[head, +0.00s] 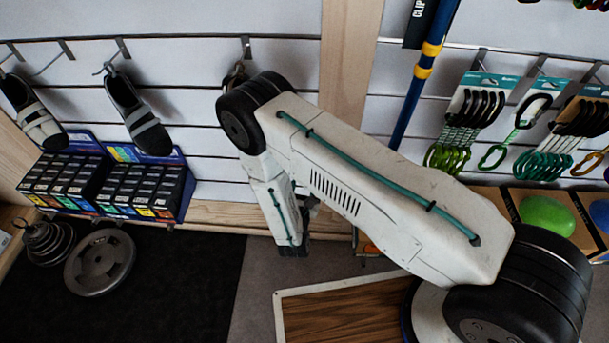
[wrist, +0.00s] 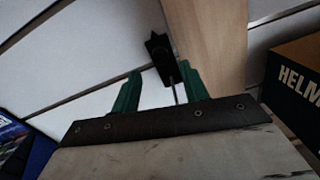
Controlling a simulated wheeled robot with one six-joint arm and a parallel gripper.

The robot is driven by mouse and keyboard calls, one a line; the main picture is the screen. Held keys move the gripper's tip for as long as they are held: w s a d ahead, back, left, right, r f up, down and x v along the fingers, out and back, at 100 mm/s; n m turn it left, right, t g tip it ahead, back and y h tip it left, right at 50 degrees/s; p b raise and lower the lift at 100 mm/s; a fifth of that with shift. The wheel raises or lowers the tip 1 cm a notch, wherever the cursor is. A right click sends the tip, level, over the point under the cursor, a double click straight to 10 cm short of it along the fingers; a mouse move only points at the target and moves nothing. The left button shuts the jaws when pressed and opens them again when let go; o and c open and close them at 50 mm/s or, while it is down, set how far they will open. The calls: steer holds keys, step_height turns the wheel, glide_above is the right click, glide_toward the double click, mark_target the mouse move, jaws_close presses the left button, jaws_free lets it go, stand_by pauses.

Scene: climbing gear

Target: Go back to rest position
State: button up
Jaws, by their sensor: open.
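My gripper (wrist: 159,90) shows in the wrist view as two green fingers standing well apart. It is open, and I see nothing held between the fingers. Beyond the fingers, a black hook-like fitting (wrist: 158,52) with a thin rod shows against the white slatted wall and a wooden upright. I cannot tell how far it is from the fingertips. In the head view my arm reaches up to the left and folds down in front of the wall, and the fingers cannot be made out there.
Climbing shoes (head: 137,115) hang at the left above boxed goods (head: 142,185). Weight plates (head: 100,262) lie on the dark floor mat. Quickdraws (head: 468,120) hang at the right beside a blue pole (head: 423,75). A box marked HELM (wrist: 297,85) stands close at the right in the wrist view.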

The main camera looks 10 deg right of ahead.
steer(key=shift+s, duration=0.2)
stand_by(0.4)
steer(key=s+d+r+m+g+h, duration=0.1)
steer(key=s+d+m+g+h, duration=0.15)
steer(key=d+h, duration=0.3)
steer(key=s+d+r+m+g+h, duration=0.3)
steer(key=s+d+r+m+g, duration=0.25)
steer(key=r, duration=0.55)
steer(key=s+d+r+m+g+h, duration=0.2)
steer(key=d+r+m+g, duration=0.3)
steer(key=r+m+g, duration=0.35)
steer(key=s+d+r+m+y, duration=0.1)
steer(key=s+r+m+y, duration=0.6)
steer(key=r, duration=0.7)
steer(key=s+r+m+y, duration=0.7)
steer(key=s+r, duration=0.5)
steer(key=r, duration=0.2)
steer(key=shift+s+d+y, duration=0.2)
steer(key=shift+d+y, duration=0.15)
steer(key=shift+y, duration=0.4)
